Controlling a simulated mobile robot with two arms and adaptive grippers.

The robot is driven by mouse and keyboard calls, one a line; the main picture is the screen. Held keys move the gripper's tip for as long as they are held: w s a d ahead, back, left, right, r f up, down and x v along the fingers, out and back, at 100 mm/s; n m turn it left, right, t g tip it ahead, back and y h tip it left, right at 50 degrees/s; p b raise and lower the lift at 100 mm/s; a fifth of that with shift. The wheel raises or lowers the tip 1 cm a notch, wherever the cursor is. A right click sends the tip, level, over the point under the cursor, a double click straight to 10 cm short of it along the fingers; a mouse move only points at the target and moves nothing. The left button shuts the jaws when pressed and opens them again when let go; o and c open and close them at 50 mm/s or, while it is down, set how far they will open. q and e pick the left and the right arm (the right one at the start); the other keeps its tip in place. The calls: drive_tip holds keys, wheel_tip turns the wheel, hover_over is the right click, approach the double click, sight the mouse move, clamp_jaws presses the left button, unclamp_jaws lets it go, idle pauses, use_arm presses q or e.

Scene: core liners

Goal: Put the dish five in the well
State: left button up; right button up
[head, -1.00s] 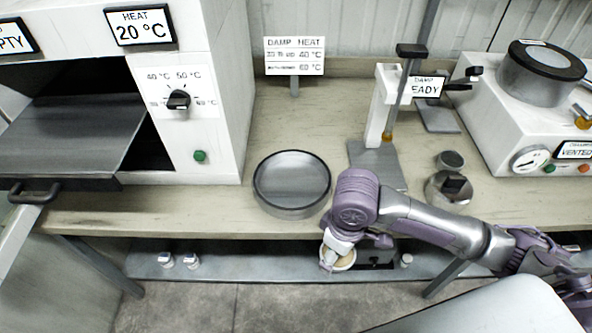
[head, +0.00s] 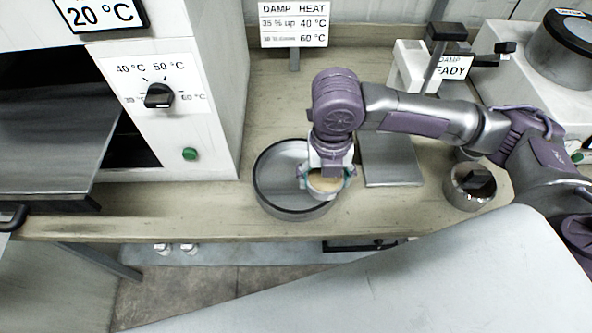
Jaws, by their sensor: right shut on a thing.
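My right gripper (head: 328,172) comes down from above and is shut on a small pale dish (head: 324,188) with tan contents. No number on the dish can be read. The dish is over the right side of a wide round grey pan (head: 270,198) with a dark rim, which may be the well. I cannot tell whether the dish touches the pan. The gripper hides part of the dish and of the pan's right rim. My left gripper is not in view.
An oven-like white cabinet (head: 205,140) with a dial stands left of the pan. A grey plate (head: 392,172) of a stand lies to the right, and a metal pot (head: 468,190) is farther right. The bench's front edge (head: 180,228) runs just below the pan.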

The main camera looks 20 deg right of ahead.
drive_tip(key=p, duration=0.1)
hover_over(297, 181)
wheel_tip(297, 181, down, 5)
drive_tip(key=shift+w+f, duration=0.1)
drive_tip(key=shift+f, duration=0.05)
wheel_tip(297, 181, down, 3)
drive_tip(key=shift+f+p, duration=0.1)
drive_tip(key=shift+p, duration=0.35)
drive_tip(key=shift+f, duration=0.45)
drive_tip(key=o, duration=1.4)
drive_tip(key=shift+f, duration=0.1)
drive_tip(key=shift+c, duration=0.2)
wheel_tip(297, 181, up, 12)
drive_tip(key=b, duration=0.1)
drive_tip(key=shift+b, duration=0.4)
